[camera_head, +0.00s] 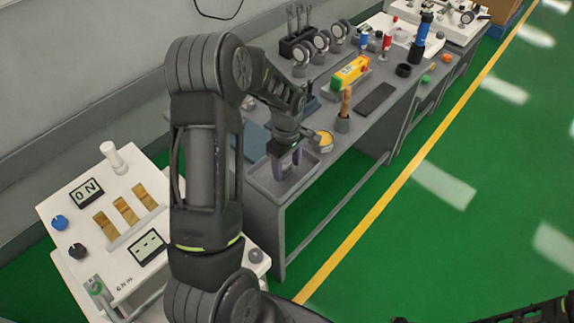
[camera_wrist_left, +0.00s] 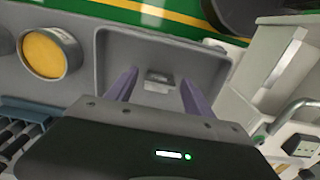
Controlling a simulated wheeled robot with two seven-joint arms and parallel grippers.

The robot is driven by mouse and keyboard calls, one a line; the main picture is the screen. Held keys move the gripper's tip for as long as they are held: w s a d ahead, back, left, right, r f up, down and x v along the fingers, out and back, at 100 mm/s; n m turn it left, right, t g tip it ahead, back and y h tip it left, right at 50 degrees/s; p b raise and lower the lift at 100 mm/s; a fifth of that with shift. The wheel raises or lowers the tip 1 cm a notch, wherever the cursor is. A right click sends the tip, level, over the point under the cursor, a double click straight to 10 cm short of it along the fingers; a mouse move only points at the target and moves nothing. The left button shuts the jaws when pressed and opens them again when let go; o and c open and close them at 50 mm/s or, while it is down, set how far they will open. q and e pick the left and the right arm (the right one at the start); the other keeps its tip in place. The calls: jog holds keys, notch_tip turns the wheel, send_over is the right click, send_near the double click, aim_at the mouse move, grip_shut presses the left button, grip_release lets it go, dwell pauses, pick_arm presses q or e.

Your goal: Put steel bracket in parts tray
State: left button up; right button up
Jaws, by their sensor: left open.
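The grey parts tray (camera_head: 311,174) sits at the near end of the grey bench. My left gripper (camera_head: 286,164) points down over it, its purple fingers spread. In the head view I cannot make out the bracket. Part of my right arm shows at the bottom right, with its gripper out of view.
A yellow-topped round tin (camera_head: 325,142) stands beside the tray, also in the left wrist view (camera_wrist_left: 44,54). A wooden-handled tool in a holder (camera_head: 343,122), a yellow box (camera_head: 351,72) and gauges stand further along. A white console (camera_head: 70,205) is at left. Green floor is clear at right.

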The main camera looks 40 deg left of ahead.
pick_arm(q)
jog(key=shift+r, duration=0.45)
notch_tip(320, 180, up, 11)
jog(key=b, duration=0.2)
dwell(0.4)
jog(key=s+d+f+m+h, duration=0.1)
jog(key=s+d+f+m, duration=0.25)
jog(key=d+f, duration=0.65)
jog(key=s+d+f+m+h, duration=0.2)
jog(key=d+f+m, duration=0.3)
jog(key=d+f, duration=0.5)
jog(key=s+d+f+m, duration=0.3)
jog(key=s+d+f, duration=0.1)
jog(key=s, duration=0.3)
jog(key=s+d+f+m+h, duration=0.1)
jog(key=s+d+f+m, duration=0.2)
jog(key=s+d, duration=0.4)
jog(key=shift+d+f+m+t, duration=0.15)
jog(key=shift+f+m+t, duration=0.15)
jog(key=shift+f+m, duration=0.05)
jog(key=shift+c, duration=0.2)
